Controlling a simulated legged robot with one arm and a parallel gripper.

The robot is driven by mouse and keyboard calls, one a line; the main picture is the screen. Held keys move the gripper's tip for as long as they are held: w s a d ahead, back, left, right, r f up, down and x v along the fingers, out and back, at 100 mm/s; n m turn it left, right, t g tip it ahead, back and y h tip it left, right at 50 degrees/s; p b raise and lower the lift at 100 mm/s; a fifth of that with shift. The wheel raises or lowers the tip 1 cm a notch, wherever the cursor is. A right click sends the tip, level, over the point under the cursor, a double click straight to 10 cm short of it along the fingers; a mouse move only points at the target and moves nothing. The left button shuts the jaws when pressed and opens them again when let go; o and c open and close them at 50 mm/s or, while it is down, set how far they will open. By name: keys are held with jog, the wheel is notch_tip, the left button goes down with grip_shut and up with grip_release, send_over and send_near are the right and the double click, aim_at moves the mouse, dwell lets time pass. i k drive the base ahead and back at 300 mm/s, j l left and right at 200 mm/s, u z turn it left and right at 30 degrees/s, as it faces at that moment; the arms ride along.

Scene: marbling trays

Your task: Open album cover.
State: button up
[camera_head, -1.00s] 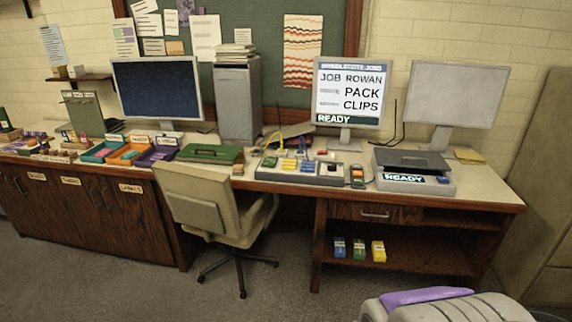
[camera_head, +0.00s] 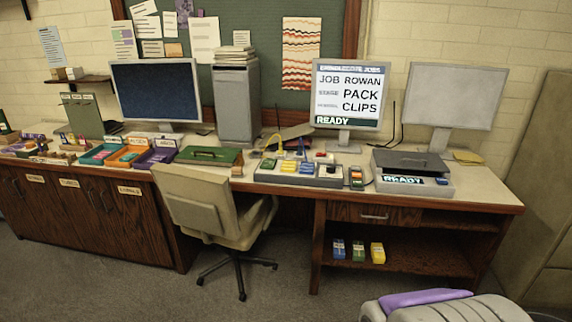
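No object is clearly labelled as an album. A flat dark green case or cover (camera_head: 210,156) with a small handle-like bar lies closed on the desk, left of centre and behind the chair. It may be the album, but I cannot tell for sure. My gripper is not recognisable in view. A grey ribbed shape with a purple top (camera_head: 425,298) fills the bottom right corner; I cannot tell whether it is part of me.
A beige swivel chair (camera_head: 205,210) stands before the desk (camera_head: 480,196). Open coloured trays (camera_head: 156,157) sit to its left. A control panel (camera_head: 300,173) and a grey device reading READY (camera_head: 412,172) are to its right. A monitor (camera_head: 348,92) shows text. Floor in front is clear.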

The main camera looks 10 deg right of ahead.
aim_at(191, 152)
jog(key=i+j+z, duration=0.1)
jog(key=i+j, duration=0.85)
jog(key=i+j+z, duration=0.15)
jog(key=i+j, duration=0.3)
jog(key=i+j+z, duration=0.1)
jog(key=i+j, duration=0.85)
jog(key=j, duration=0.2)
jog(key=i+j+z, duration=0.15)
jog(key=i+j, duration=0.3)
jog(key=j, duration=0.1)
